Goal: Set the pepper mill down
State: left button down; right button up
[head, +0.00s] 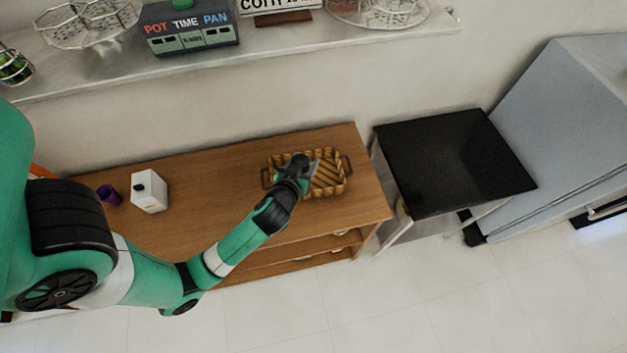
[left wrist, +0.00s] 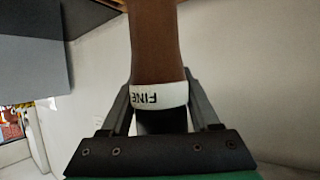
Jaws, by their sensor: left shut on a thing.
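My left gripper (head: 306,168) is over the wicker basket (head: 335,187) on the wooden table in the head view. In the left wrist view, the gripper's fingers (left wrist: 160,103) are shut on the pepper mill (left wrist: 156,45). The mill is brown with a white band that reads "FINE", and it runs up out of the top of that view. In the head view I cannot make out the mill, and I cannot tell whether it touches the basket. My right gripper is in neither view.
The wooden table (head: 225,185) is clear between the basket and a white box-like item (head: 149,191). A purple cup (head: 108,194) stands left of that. A black-topped table (head: 455,160) stands to the right. A shelf (head: 290,48) with jars, baskets and signs runs along the wall behind.

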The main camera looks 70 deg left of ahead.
pick_arm(q)
jog(key=w+a+f+b, duration=0.6)
jog(key=w+a+f, duration=0.2)
jog(key=w+f, duration=0.3)
notch_tip(320, 180, down, 2)
jog(key=shift+a, duration=0.3)
jog(key=shift+f+b, duration=0.25)
jog(key=shift+b, duration=0.1)
jog(key=shift+c, duration=0.6)
grip_release()
jog(key=shift+r, duration=0.1)
